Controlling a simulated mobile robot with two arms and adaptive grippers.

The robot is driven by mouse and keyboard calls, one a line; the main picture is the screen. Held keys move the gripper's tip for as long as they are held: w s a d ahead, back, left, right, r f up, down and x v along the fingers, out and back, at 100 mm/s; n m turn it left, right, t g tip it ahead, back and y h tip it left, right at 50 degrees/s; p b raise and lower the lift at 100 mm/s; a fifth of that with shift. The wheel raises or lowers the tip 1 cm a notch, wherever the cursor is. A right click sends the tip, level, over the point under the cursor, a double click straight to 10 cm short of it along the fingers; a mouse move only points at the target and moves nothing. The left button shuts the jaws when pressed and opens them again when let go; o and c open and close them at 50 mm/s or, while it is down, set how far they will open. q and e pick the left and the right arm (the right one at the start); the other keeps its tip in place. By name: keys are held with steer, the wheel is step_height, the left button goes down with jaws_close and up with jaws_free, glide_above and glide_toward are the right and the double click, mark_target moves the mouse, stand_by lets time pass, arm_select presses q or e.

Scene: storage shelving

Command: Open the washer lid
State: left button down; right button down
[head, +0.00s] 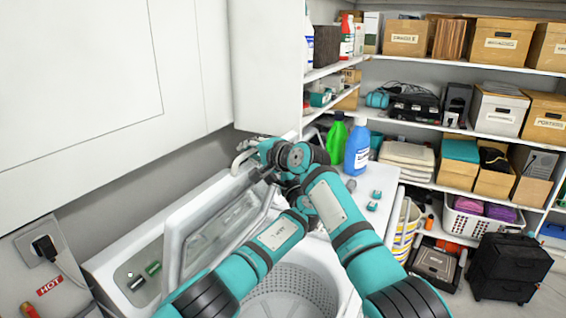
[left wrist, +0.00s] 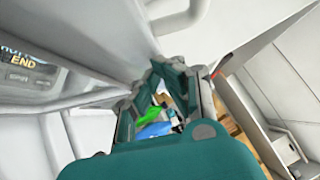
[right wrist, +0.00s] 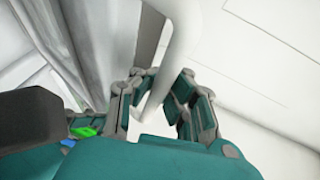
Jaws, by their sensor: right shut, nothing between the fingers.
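The washer (head: 110,262) is white, with its lid (head: 214,232) raised and tilted back toward the wall. The perforated drum (head: 290,290) shows below, partly behind my arms. My right gripper (head: 252,150) is shut and empty above the lid's far end, near a white bent pipe (head: 240,163). In the right wrist view a white bar (right wrist: 176,45) passes by the fingertips (right wrist: 169,74); contact is unclear. My left gripper (left wrist: 178,68) is by a white curved part in its wrist view; in the head view it is mostly hidden by my arms.
A green bottle (head: 336,143) and a blue bottle (head: 357,148) stand beyond my grippers. White cabinets (head: 90,90) hang above the washer. Shelves (head: 450,128) with boxes fill the right side.

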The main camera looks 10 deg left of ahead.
steer(key=shift+w+d+r, duration=0.25)
steer(key=shift+d+r, duration=0.05)
arm_select(q)
steer(key=shift+w+a+n+y, duration=0.15)
steer(key=shift+a, duration=0.45)
steer(key=shift+w+a+n+y, duration=0.15)
steer(key=shift+a, duration=0.4)
arm_select(e)
steer(key=c, duration=2)
jaws_free()
steer(key=shift+w+d, duration=0.1)
steer(key=shift+d, duration=0.15)
steer(key=o, duration=0.4)
steer(key=shift+s, duration=0.3)
steer(key=shift+s+a, duration=0.15)
steer(key=shift+a, duration=0.05)
arm_select(q)
steer(key=shift+s+d+r, duration=0.15)
steer(key=shift+s+r, duration=0.1)
steer(key=shift+s, duration=0.1)
arm_select(e)
steer(key=shift+a+f, duration=0.1)
arm_select(q)
steer(key=shift+d, duration=0.2)
arm_select(e)
steer(key=shift+f, duration=0.15)
steer(key=shift+s, duration=0.1)
